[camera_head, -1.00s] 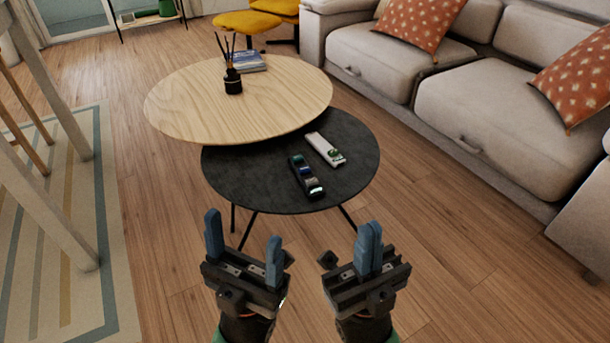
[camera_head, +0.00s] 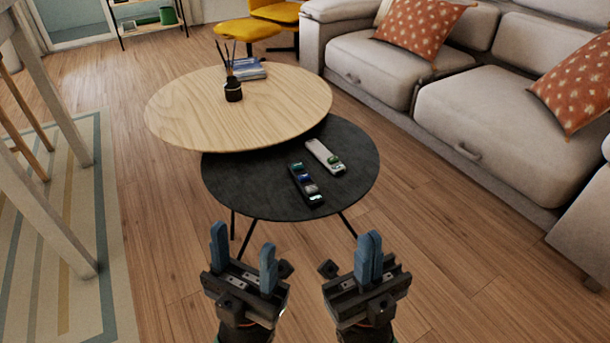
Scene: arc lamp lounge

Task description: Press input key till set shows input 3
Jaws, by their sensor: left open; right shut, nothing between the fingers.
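A black remote (camera_head: 306,184) with coloured keys lies on the dark round table (camera_head: 240,183). A white remote (camera_head: 325,156) lies just behind it to the right, apart from it. Their key labels are too small to read. No television set or screen shows in view. My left gripper (camera_head: 243,248) is open and empty, in front of the dark table. My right gripper (camera_head: 369,258) is shut with nothing in it, to the right of the left one. Both grippers are apart from the remotes and the table.
A taller light wood table (camera_head: 190,107) overlaps the dark table's back and carries a reed diffuser (camera_head: 233,90) and books (camera_head: 249,69). A beige sofa (camera_head: 480,115) stands along the right. A pale wooden leg (camera_head: 55,235) and striped rug (camera_head: 60,300) are at left. Floor between is clear.

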